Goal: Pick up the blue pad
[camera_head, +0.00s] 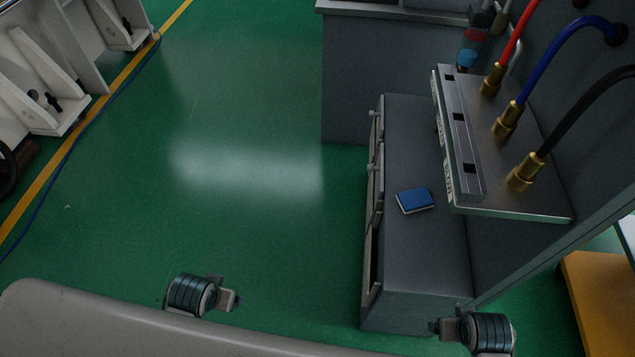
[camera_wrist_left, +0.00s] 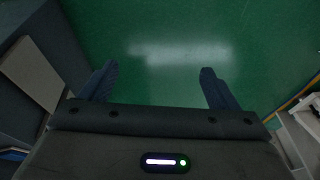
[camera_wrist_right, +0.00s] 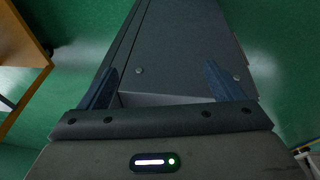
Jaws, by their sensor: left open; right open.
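The blue pad (camera_head: 415,200) lies flat on the grey cabinet top, below the metal manifold plate, in the head view. Its white lower edge shows. My left gripper's fingers (camera_wrist_left: 158,84) are spread apart and empty over the green floor in the left wrist view. My right gripper's fingers (camera_wrist_right: 160,82) are spread apart with nothing between them, facing a dark grey panel in the right wrist view. In the head view only parts of my arms show at the bottom, well apart from the pad. The pad is not clearly seen in either wrist view.
The grey cabinet (camera_head: 415,265) has handles along its left side. A metal plate (camera_head: 525,180) with brass fittings and red, blue and black hoses juts out beside the pad. A yellow block (camera_head: 603,300) stands at the lower right. The green floor (camera_head: 240,120) is open at left.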

